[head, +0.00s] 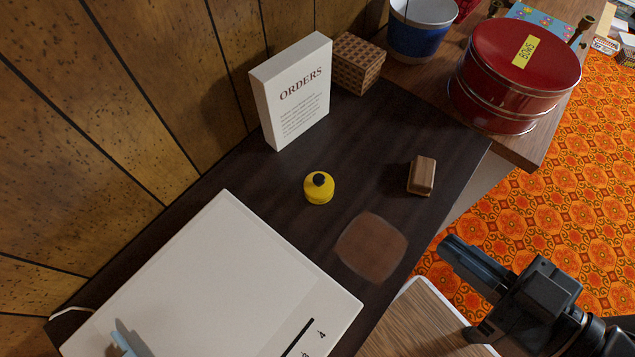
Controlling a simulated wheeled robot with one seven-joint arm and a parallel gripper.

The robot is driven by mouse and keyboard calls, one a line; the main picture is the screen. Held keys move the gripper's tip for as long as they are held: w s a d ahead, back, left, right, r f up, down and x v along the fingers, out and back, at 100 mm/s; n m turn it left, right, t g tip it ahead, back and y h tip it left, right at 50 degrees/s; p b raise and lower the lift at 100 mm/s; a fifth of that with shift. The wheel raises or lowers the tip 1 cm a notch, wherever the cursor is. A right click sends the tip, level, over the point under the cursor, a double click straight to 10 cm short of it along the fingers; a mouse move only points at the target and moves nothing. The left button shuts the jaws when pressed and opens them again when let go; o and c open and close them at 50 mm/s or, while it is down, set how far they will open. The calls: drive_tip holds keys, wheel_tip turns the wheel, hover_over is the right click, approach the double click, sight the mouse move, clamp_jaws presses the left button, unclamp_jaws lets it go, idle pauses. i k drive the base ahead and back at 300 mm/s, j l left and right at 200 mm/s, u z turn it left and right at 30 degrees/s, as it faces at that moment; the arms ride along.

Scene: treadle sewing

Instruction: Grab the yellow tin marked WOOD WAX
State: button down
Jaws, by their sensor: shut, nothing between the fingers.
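A small round yellow object (319,188) with a black knob on top sits on the dark tabletop (372,150), left of the picture's middle. I can read no marking on it, so I cannot tell if it is the WOOD WAX tin. My dark gripper (455,252) is at the lower right, beyond the dark tabletop's edge. It is shut and empty, well to the right of and below the yellow object, and touches nothing that I can see.
A white ORDERS box (293,92) stands behind the yellow object, by a patterned box (358,64). A small wooden block (421,176) and a brown patch (371,247) lie to its right. A white board (215,285) fills the front left. A red BOWS tin (520,85) stands farther back.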

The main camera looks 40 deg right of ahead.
sight(316, 201)
drive_tip(key=k, duration=0.6)
drive_tip(key=z, duration=0.4)
drive_tip(key=j+z, duration=0.1)
drive_tip(key=z, duration=0.3)
drive_tip(key=k+z, duration=0.1)
drive_tip(key=z, duration=0.65)
drive_tip(key=k+j+z, duration=0.15)
drive_tip(key=k+j, duration=0.25)
drive_tip(key=i+j, duration=0.4)
